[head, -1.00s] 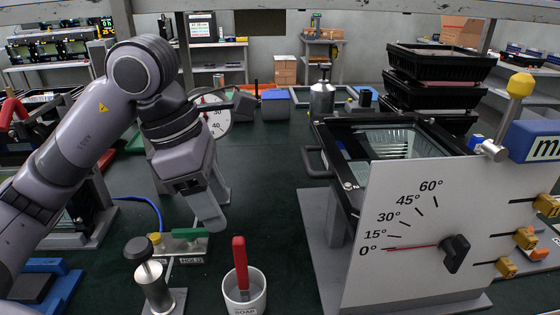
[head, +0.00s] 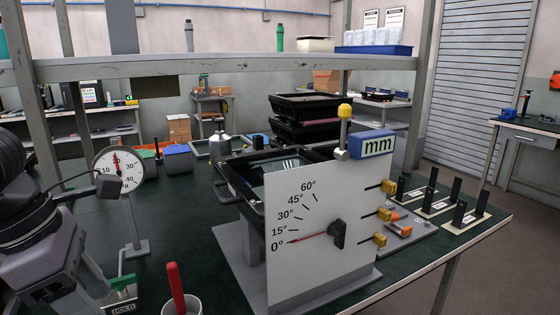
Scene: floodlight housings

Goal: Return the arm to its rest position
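My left arm (head: 45,245) comes in at the left edge of the head view, and only part of it shows. Its gripper's fingertips are out of frame or hidden, so I cannot tell whether it is open or shut. My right arm and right gripper are not in view.
An angle board (head: 310,245) with its pointer near 0° stands on the green bench (head: 200,230) beside a black floodlight housing (head: 240,190). A dial gauge (head: 118,168), a HOLD block (head: 122,295) and a soap cup (head: 182,306) with a red handle are near my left arm.

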